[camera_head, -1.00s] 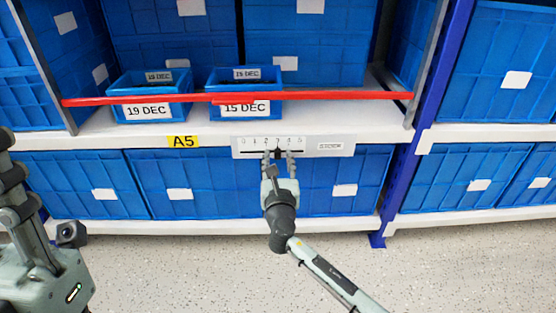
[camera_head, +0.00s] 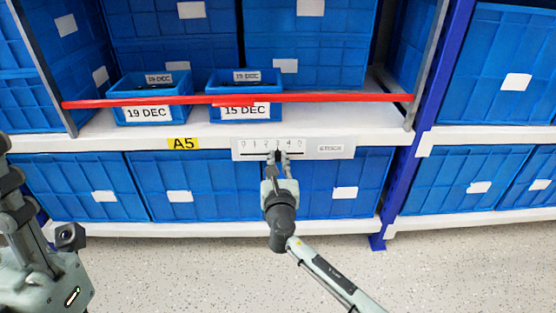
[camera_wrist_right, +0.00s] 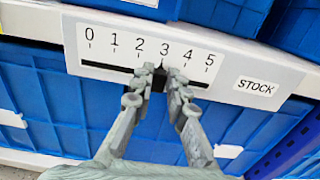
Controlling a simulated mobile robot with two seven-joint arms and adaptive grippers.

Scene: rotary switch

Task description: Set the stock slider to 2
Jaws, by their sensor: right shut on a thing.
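The stock slider is a white scale plate (camera_head: 318,148) on the shelf's front edge, marked 0 to 5, with a dark horizontal slot below the numbers. In the right wrist view the plate (camera_wrist_right: 236,64) also carries a STOCK label. The slider's small dark knob (camera_wrist_right: 158,80) sits in the slot at about the 3 mark, partly hidden by the fingers. My right gripper (camera_head: 278,156) is shut on the knob from below and in front; its fingers (camera_wrist_right: 160,78) stand on either side of it. Part of my left arm shows at the left edge; its fingers are not visible.
A red bar (camera_head: 330,97) runs across the shelf above the plate. Two small blue bins (camera_head: 150,97) with date labels stand behind it. Large blue crates (camera_head: 190,190) fill the level below. A yellow A5 tag (camera_head: 183,143) is left of the plate. The floor in front is clear.

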